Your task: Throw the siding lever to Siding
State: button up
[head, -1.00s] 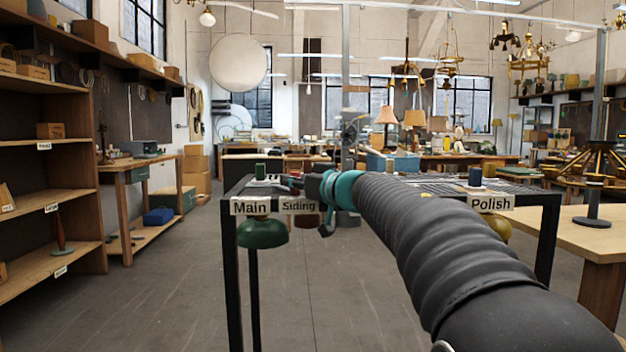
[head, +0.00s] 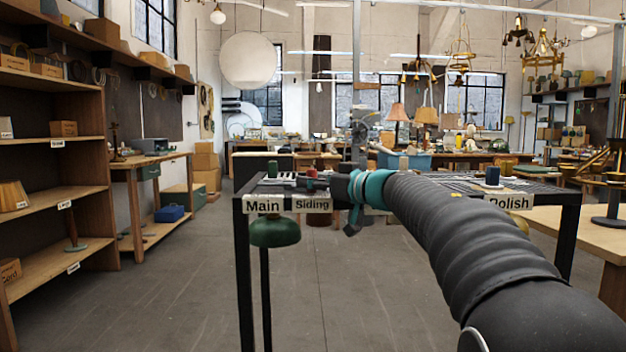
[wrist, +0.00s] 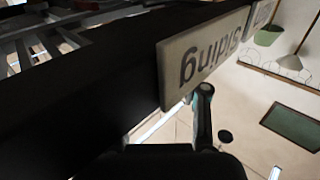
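The Siding label (head: 311,204) is on the front edge of a black-framed table, just right of the Main label (head: 262,205). My gripper (head: 347,198), dark with a teal band behind it, is at that edge, just right of the Siding label. In the wrist view the Siding label (wrist: 205,58) appears upside down and close. One dark finger with a teal part (wrist: 203,115) is just below it, and I cannot tell whether it touches anything. I cannot make out the siding lever clearly in either view. The gripper's opening is not visible.
A green shade (head: 275,232) hangs below the Main label. A small red piece (head: 311,172) and a green cylinder (head: 272,168) stand on the table top. The Polish label (head: 509,202) is farther right. Shelves (head: 60,190) stand at left. The floor between is clear.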

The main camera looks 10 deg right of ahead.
jog(key=shift+s+a+r, duration=0.1)
jog(key=shift+a+r, duration=0.05)
jog(key=shift+r, duration=0.05)
jog(key=shift+s+d+r, duration=0.1)
jog(key=shift+s+d, duration=0.2)
jog(key=v, duration=1.1)
jog(key=shift+d, duration=0.1)
